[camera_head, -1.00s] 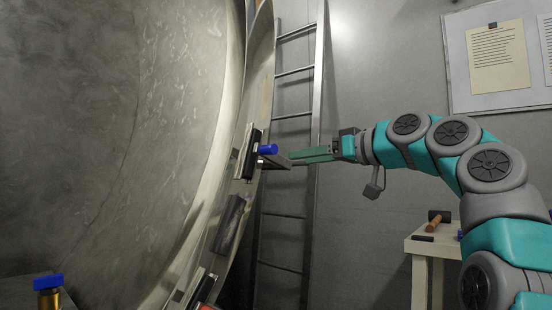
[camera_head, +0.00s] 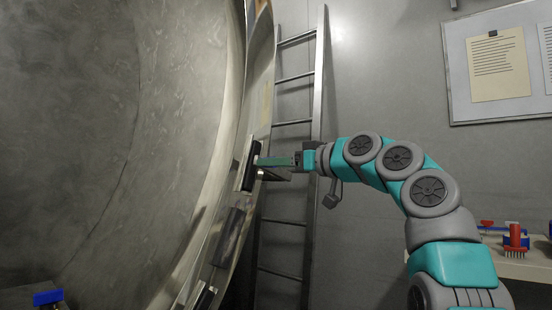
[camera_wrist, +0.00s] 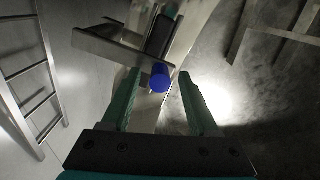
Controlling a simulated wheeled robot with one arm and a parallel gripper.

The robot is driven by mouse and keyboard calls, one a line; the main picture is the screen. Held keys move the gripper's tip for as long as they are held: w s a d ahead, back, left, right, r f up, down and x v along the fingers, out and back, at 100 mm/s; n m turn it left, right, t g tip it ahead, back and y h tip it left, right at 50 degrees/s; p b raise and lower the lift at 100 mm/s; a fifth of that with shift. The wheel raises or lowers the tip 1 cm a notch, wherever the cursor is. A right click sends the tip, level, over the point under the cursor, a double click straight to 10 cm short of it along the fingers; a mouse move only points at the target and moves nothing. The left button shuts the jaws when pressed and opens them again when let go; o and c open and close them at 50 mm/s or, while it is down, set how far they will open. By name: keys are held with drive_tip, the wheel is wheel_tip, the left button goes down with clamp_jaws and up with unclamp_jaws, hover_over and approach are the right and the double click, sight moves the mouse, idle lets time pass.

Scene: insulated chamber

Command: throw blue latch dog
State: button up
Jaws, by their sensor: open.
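The blue latch dog shows in the wrist view as a short blue round knob (camera_wrist: 159,77) beside a flat metal bar (camera_wrist: 115,48) and a dark block. In the head view its dark block (camera_head: 248,165) sits on the metal rim of the large round door or hatch, and the blue knob is hidden there behind my fingers. My gripper (camera_head: 262,162) is open, with green fingers pointing left at the block. In the wrist view the knob lies between the fingertips or just beyond them; I cannot tell whether they touch it.
Another dark block (camera_head: 229,236) sits lower on the rim. A ladder (camera_head: 314,100) leans on the wall behind my gripper. A second blue-topped thing (camera_head: 47,297) is at the lower left. A table with a red-handled brush (camera_head: 514,243) stands at the right.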

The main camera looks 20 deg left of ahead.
drive_tip(key=shift+a, duration=0.1)
drive_tip(key=shift+c, duration=0.3)
clamp_jaws()
idle(1.0)
